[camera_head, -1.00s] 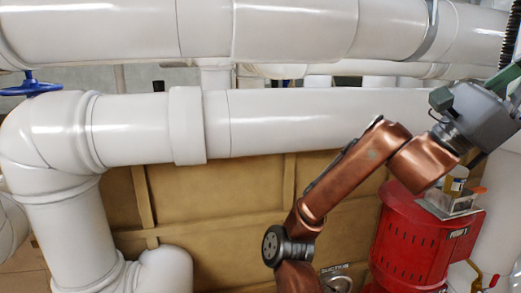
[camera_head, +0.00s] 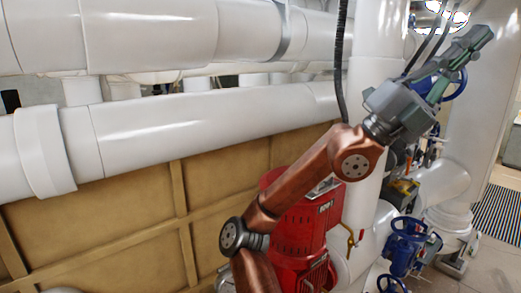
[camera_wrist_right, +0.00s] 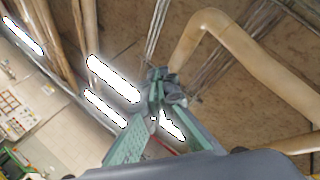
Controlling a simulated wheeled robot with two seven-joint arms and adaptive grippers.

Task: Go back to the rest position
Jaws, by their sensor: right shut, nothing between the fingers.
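My right gripper (camera_head: 478,42), grey with green fingers, is raised at the upper right of the head view, at the end of my copper-coloured arm. It points up and to the right. Its fingers are shut and empty, and the fingertips meet in the right wrist view (camera_wrist_right: 160,82). That view looks up at a brown ceiling with pipes and bright lamps. In the head view the gripper appears in front of a white vertical pipe and a blue valve part (camera_head: 456,85); I cannot tell how far apart they are. My left gripper is not in view.
Large white pipes (camera_head: 210,122) cross the left and middle above a tan panelled box (camera_head: 130,235). A red machine (camera_head: 290,225) stands behind my arm. Blue valves (camera_head: 408,245) are at the lower right. Clear floor and a striped mat (camera_head: 497,222) lie at the far right.

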